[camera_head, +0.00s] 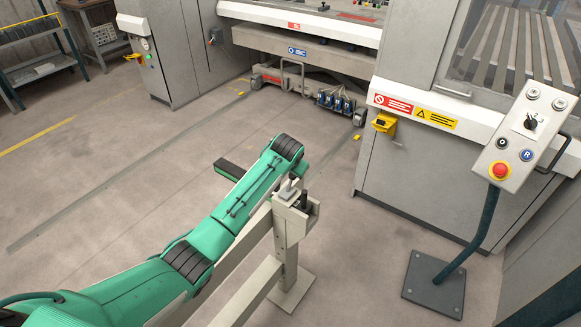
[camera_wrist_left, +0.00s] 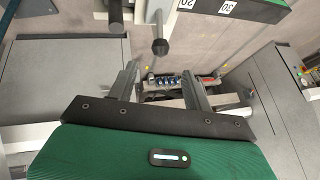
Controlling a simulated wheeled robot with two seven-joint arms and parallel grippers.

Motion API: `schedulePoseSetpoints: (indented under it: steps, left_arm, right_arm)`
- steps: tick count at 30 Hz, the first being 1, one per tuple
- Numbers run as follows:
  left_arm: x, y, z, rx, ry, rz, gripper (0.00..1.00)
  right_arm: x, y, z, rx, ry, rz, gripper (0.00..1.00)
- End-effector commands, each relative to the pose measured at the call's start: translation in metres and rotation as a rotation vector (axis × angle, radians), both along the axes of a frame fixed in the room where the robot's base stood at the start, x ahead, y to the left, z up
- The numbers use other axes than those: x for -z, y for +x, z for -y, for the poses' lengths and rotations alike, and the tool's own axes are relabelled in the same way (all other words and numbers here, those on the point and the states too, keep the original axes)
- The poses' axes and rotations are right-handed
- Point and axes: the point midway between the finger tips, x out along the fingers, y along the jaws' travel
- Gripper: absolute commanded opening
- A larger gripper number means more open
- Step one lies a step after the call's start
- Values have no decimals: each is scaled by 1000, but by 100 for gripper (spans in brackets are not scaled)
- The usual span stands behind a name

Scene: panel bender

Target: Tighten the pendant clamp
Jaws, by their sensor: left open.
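The pendant (camera_head: 525,130), a pale box with buttons and a red stop button, stands on a dark bent pole at the right. A grey post bracket (camera_head: 293,215) with a small lever and dark knob is at the centre, close to my left arm's wrist. I cannot tell whether this is the clamp. In the left wrist view, my left gripper (camera_wrist_left: 160,60) is open, its two grey fingers apart with nothing gripped. A black knob (camera_wrist_left: 160,46) on a shaft shows near the fingertips; contact is not visible. My right gripper is not in view.
The machine cabinet (camera_head: 420,165) stands behind the pendant. The pale rail (camera_head: 245,290) runs beside my left arm. The pendant's dark base plate (camera_head: 432,285) lies on the floor. A strip marked 20 and 30 (camera_wrist_left: 205,5) crosses the wrist view's top. Floor at left is clear.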

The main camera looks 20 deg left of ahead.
Motion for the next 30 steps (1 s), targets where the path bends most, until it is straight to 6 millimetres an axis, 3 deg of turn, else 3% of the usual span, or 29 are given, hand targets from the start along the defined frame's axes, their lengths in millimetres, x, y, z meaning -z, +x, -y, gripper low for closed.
schedulePoseSetpoints:
  steps: [9,24,26,28,30]
  left_arm:
    - [-20,-12,2,0,0,1,51]
    - [-19,-13,2,0,-1,-1,51]
    - [-11,-15,1,-1,-3,-7,51]
    - [9,-20,-1,-4,-8,-21,51]
    - [44,-31,-4,-9,-17,-42,51]
  right_arm:
    - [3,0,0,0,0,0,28]
    - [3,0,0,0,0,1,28]
    - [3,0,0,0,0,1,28]
    - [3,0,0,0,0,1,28]
    - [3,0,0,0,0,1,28]
